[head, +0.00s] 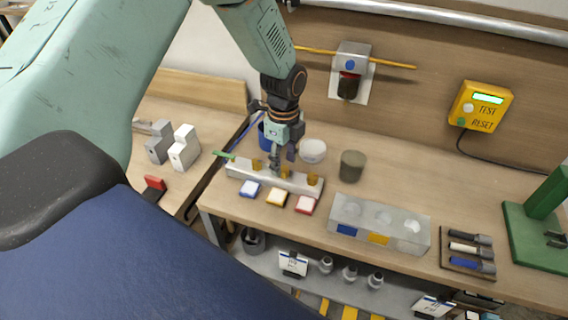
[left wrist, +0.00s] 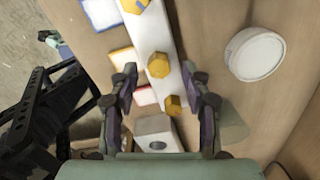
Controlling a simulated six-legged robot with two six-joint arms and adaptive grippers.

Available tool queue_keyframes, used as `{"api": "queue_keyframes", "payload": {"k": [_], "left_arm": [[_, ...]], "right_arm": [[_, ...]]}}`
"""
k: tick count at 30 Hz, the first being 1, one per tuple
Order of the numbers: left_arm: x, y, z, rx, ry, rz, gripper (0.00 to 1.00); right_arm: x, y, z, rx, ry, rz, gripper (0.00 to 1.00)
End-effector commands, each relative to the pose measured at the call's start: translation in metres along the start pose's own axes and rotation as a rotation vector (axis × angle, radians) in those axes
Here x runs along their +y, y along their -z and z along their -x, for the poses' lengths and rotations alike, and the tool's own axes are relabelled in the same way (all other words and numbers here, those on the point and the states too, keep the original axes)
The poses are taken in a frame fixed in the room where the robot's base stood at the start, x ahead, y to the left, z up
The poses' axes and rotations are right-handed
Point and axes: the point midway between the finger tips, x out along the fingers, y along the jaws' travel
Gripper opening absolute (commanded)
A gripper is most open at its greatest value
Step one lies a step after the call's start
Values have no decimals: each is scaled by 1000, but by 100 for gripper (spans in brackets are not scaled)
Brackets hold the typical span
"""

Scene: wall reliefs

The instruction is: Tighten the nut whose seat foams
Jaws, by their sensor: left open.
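A pale bar (head: 240,168) lies on the bench and carries several brass-yellow nuts; one nut (head: 313,179) is at its right end and another (head: 256,165) towards its left. In the left wrist view a large nut (left wrist: 158,65) and a smaller hex piece (left wrist: 173,104) show on or beside the bar. I cannot make out foam at any seat. My left gripper (head: 284,163) points down over the middle of the bar. In the left wrist view its fingers (left wrist: 163,92) are apart, with yellow pieces between them; contact cannot be told. My right gripper is not in view.
Blue (head: 249,189), yellow (head: 277,197) and red (head: 304,205) edged tiles lie before the bar. A white round tub (head: 312,151) and dark canister (head: 351,166) stand behind. A grey block (head: 408,232) is right. A yellow TEST/RESET box (head: 481,106) is on the wall.

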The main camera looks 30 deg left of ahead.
Motion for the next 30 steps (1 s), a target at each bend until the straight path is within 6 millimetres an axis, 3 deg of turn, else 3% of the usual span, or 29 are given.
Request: {"api": "queue_keyframes", "payload": {"k": [6, 13, 19, 30], "left_arm": [[-1, 0, 48, 1, 6, 1, 48], [-1, 0, 86, 0, 5, 1, 48], [-1, 0, 100, 0, 2, 1, 48], [0, 0, 100, 0, 2, 1, 48]], "right_arm": [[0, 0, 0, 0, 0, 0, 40], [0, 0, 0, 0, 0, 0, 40], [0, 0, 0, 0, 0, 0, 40], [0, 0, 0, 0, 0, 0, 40]]}}
